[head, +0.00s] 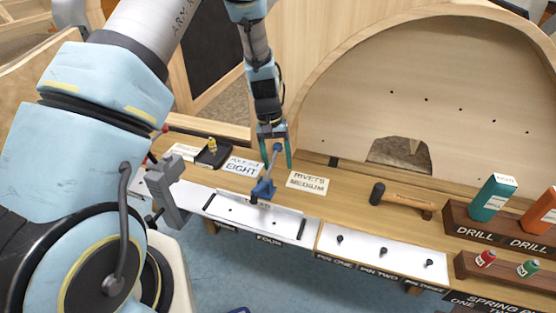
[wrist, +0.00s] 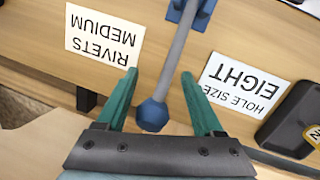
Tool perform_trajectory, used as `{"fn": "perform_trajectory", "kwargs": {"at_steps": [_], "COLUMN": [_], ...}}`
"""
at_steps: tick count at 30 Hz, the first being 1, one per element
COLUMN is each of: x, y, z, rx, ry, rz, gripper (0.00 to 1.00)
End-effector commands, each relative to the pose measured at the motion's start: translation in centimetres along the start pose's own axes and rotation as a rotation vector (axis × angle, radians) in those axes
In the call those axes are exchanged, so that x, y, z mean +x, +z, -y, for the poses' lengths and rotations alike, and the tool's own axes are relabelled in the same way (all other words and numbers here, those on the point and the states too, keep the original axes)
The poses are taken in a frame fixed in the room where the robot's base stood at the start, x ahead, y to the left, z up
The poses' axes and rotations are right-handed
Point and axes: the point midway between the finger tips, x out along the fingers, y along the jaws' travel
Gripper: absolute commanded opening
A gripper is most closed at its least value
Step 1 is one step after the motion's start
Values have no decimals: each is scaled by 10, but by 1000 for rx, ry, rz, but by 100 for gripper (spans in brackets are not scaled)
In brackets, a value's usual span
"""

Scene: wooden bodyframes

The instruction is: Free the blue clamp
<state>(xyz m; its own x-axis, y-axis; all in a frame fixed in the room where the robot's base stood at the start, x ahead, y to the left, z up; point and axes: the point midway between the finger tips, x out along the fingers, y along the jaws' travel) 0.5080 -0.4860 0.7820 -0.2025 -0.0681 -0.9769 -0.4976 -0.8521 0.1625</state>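The blue clamp (head: 263,190) stands at the back edge of a white plate (head: 230,208) on the wooden bench. Its grey lever rises to a blue knob (head: 277,147). In the wrist view, the lever (wrist: 174,58) runs down to the knob (wrist: 152,115), which lies between my teal fingers. My gripper (head: 276,166) is open around the lever and knob, pointing down; the wrist view shows its fingertips (wrist: 159,74) spread with a gap on both sides. The clamp's base is mostly out of the wrist view.
Cards reading "RIVETS MEDIUM" (head: 307,183) and "HOLE SIZE EIGHT" (head: 243,166) flank the clamp. A black tray (head: 213,155) is to the left. A grey clamp-like part (head: 168,190) stands at the plate's left. A hammer (head: 405,200) and drill rack (head: 470,230) are right.

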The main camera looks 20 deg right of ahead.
Motion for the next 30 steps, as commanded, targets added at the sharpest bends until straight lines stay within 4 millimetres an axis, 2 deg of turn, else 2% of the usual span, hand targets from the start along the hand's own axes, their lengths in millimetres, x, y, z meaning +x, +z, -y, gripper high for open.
{"fn": "perform_trajectory", "kwargs": {"at_steps": [7, 10, 21, 25, 30], "x": [-3, -12, -80, -97, -108], "y": [-2, -3, -2, -1, 0], "z": [-2, -2, -1, -1, -1], "rx": [2, 3, 2, 2, 1], "ry": [2, 2, 2, 2, 1], "rz": [-6, -9, -9, -5, -3], "gripper": [68, 68, 68, 68, 68]}}
